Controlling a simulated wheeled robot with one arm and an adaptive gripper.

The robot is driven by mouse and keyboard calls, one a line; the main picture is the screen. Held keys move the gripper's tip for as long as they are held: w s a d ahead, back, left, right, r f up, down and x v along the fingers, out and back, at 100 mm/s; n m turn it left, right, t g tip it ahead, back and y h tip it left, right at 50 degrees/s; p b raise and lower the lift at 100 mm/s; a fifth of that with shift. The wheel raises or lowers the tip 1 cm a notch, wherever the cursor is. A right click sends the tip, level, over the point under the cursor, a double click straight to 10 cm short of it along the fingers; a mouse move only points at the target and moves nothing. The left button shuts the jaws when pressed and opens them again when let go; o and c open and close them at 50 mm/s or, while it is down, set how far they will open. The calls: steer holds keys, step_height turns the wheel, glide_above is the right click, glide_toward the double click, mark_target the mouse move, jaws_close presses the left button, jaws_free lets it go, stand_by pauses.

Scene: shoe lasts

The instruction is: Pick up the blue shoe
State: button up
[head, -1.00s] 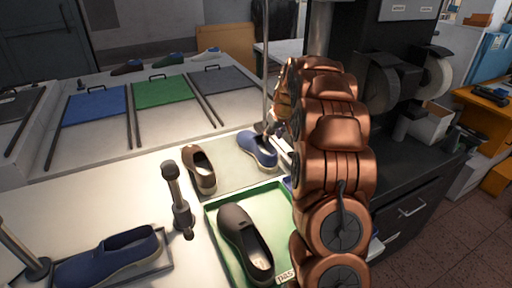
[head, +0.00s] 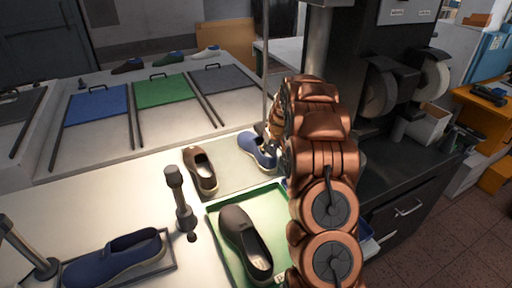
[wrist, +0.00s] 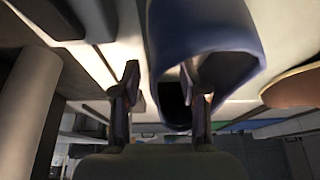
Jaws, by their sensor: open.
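A blue shoe (head: 254,150) with a pale sole sits on a light mat at the back of the table in the head view. My gripper (head: 271,143) is at its right side, partly hidden by my copper arm. In the wrist view my gripper (wrist: 165,88) is open. The blue shoe (wrist: 205,30) fills the upper middle there. One finger overlaps the shoe near its opening, and the other is just left of it. I cannot tell whether either finger touches it. Another blue shoe (head: 115,256) lies in a dark tray at the front left.
A brown shoe (head: 201,170) stands left of the near-gripper blue shoe. A dark brown shoe (head: 243,240) lies in a green tray (head: 214,226) in front. A dark post (head: 178,195) stands on the table. Dark machinery (head: 385,100) stands to the right.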

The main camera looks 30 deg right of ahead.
jaws_close()
stand_by(0.6)
